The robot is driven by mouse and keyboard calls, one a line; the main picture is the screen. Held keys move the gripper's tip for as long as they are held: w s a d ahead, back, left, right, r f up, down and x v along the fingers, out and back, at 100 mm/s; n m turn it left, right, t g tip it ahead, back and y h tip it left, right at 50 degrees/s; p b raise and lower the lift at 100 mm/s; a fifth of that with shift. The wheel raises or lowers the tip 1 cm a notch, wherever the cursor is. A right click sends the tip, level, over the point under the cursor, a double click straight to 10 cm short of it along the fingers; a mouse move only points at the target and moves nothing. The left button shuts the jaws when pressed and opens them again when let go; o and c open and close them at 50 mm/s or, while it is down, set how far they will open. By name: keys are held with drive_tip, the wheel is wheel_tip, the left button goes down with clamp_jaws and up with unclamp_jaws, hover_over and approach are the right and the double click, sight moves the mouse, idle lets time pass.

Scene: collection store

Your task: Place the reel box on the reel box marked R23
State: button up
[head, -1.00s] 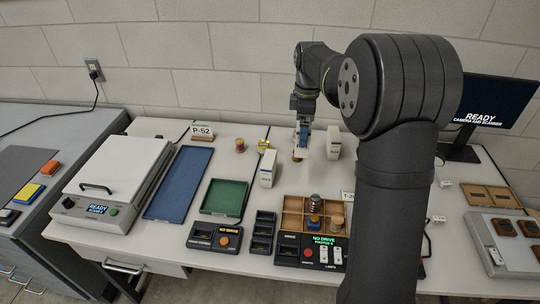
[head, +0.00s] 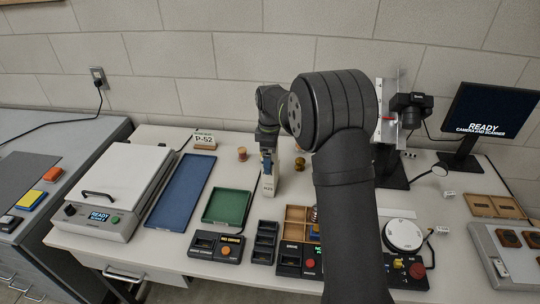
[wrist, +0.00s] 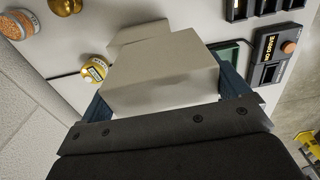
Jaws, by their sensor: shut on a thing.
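My gripper (head: 267,158) is over the middle of the table, with its blue fingers pointing down. In the wrist view, my gripper (wrist: 165,98) is shut on a pale reel box (wrist: 160,82). A second pale box (wrist: 138,33) shows just beyond the held one and is partly hidden by it. In the head view, a white reel box with a small dark label (head: 268,187), apparently the R23 one, stands upright directly below my fingers. The held box is hard to separate from it there, and I cannot tell whether the two touch.
The green tray (head: 228,207) and blue tray (head: 181,190) lie to the left. A dark bin strip (head: 265,242) and control box (head: 217,246) stand in front. A brass knob (head: 300,163) and a cork-coloured reel (head: 242,154) stand behind. A wooden divided tray (head: 296,220) is at right.

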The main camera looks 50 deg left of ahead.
drive_tip(key=shift+f, duration=0.15)
drive_tip(key=o, duration=0.8)
wheel_tip(320, 180, up, 12)
drive_tip(key=shift+r, duration=0.1)
